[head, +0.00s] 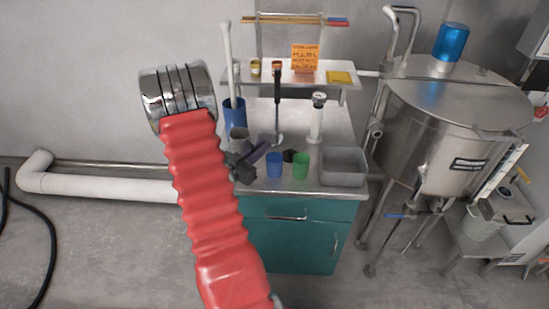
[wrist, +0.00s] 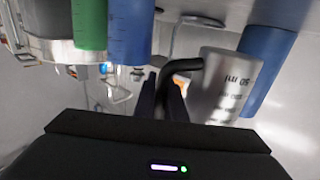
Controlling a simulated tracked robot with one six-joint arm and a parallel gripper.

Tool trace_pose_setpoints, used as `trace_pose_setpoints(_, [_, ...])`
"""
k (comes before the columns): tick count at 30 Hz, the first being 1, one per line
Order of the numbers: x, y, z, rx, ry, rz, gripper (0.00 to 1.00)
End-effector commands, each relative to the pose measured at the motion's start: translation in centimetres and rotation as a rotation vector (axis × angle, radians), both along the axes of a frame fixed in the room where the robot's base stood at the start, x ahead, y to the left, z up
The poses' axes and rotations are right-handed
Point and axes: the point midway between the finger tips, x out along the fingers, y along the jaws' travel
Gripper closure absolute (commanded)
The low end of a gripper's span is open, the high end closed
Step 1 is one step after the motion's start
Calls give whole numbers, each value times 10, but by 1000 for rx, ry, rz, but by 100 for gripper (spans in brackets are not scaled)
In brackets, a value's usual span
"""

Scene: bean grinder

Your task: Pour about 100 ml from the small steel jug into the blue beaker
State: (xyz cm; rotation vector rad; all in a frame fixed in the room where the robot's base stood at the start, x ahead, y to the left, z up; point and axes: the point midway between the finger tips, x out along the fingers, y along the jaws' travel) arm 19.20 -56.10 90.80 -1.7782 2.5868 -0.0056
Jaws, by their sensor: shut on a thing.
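The small steel jug (head: 239,135) is at the left of the bench, in front of a tall blue container. In the wrist view, which is upside down, the jug (wrist: 222,90) shows millilitre marks and a dark curved handle (wrist: 190,65). My gripper (head: 247,160) is shut on the handle; its fingers also show in the wrist view (wrist: 165,92). I cannot tell whether the jug touches the bench. The blue beaker (head: 274,165) stands upright, right of my gripper and apart from the jug; it also shows in the wrist view (wrist: 130,30). Its contents are not clear.
A green beaker (head: 301,166) stands just right of the blue one. A grey tray (head: 345,166) is farther right. The tall blue container (head: 234,112) holds a long white rod. A white-and-steel upright device (head: 317,118) stands behind the beakers. A steel tank (head: 450,125) is beside the bench.

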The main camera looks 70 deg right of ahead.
Motion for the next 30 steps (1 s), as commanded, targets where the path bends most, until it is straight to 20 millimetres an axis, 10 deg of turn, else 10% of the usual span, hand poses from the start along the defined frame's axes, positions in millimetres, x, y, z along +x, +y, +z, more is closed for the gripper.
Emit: trace_pose_setpoints(30, [-19, 2, 14, -19, -327, -3, 100])
